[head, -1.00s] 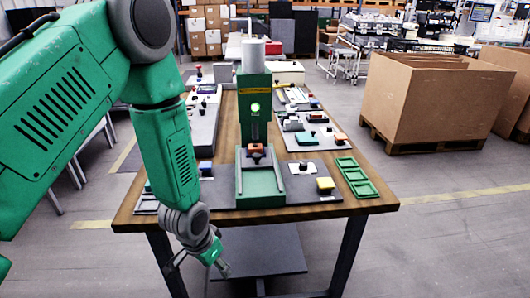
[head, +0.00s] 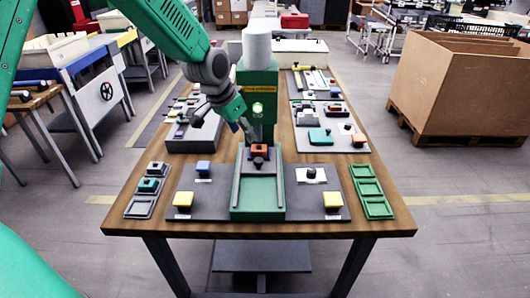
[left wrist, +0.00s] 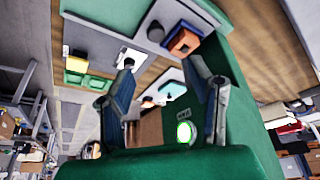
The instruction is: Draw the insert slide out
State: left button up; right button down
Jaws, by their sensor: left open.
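The green press (head: 257,100) with a white cylinder on top and a lit lamp stands in the middle of the table. On its base, the grey slide (head: 258,168) carries an orange block (head: 259,151) with a dark top. The left wrist view also shows the orange block (left wrist: 183,42), near the top. My left gripper (head: 246,132) is beside the press column, above and slightly left of the orange block. In the left wrist view its fingers (left wrist: 162,65) are apart with nothing held between them. I cannot tell if they touch the press. My right gripper is not in view.
Yellow blocks (head: 183,200) and (head: 333,200) stand on the grey plate on both sides of the press base. A green tray (head: 372,190) lies at the right, small grey trays (head: 141,206) at the left. More fixtures stand behind. The table's front edge is bare.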

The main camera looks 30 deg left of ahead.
aim_at(258, 160)
pick_arm(q)
jog(key=x, duration=1.3)
jog(key=shift+s+d, duration=0.15)
jog(key=shift+d, duration=0.15)
jog(key=shift+c, duration=0.9)
grip_shut()
